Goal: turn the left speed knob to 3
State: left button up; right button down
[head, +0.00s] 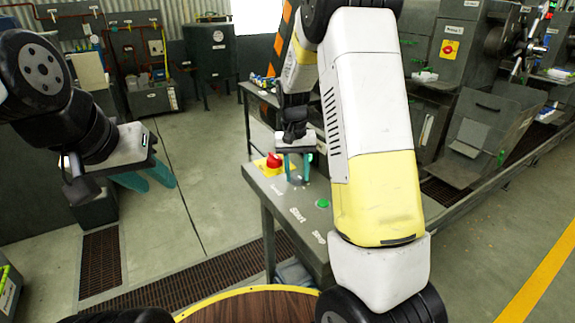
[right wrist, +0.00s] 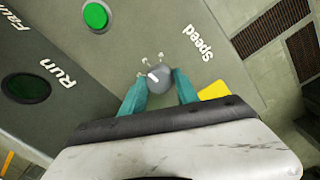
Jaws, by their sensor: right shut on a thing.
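The speed knob (right wrist: 158,79) is a small round grey knob on the grey control panel (right wrist: 150,25), beside the word "Speed". Its white pointer line points to the upper left in the right wrist view, toward small marks too blurred to read. My right gripper (right wrist: 160,86) has its teal fingers on both sides of the knob and is shut on it. In the head view my right gripper (head: 297,168) reaches down to the panel and hides the knob. My left gripper (head: 148,181) is in the air at the left, its teal fingers apart and empty.
A red emergency button (head: 273,160) on a yellow base stands close beside my right gripper. A green button (head: 322,203) lies nearer on the panel. In the right wrist view a dark green lamp (right wrist: 27,88) is labelled "Run". Floor left of the panel is clear.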

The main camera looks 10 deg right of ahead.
aim_at(295, 176)
jog(key=shift+w+m, duration=0.1)
jog(key=shift+m, duration=0.3)
jog(key=c, duration=0.9)
grip_release()
jog(key=shift+a+r, duration=0.15)
jog(key=shift+r, duration=1.85)
jog(key=shift+a+r, duration=0.1)
jog(key=shift+r, duration=1.85)
jog(key=s+a+r+n+t+y, duration=0.1)
jog(key=s+r+t, duration=0.2)
jog(key=s, duration=0.9)
jog(key=s+r+n+t+y, duration=0.2)
jog(key=s+r, duration=0.5)
jog(key=s, duration=0.5)
jog(key=shift+s+a+r+t, duration=0.35)
jog(key=shift+r+t, duration=0.05)
jog(key=shift+t, duration=0.3)
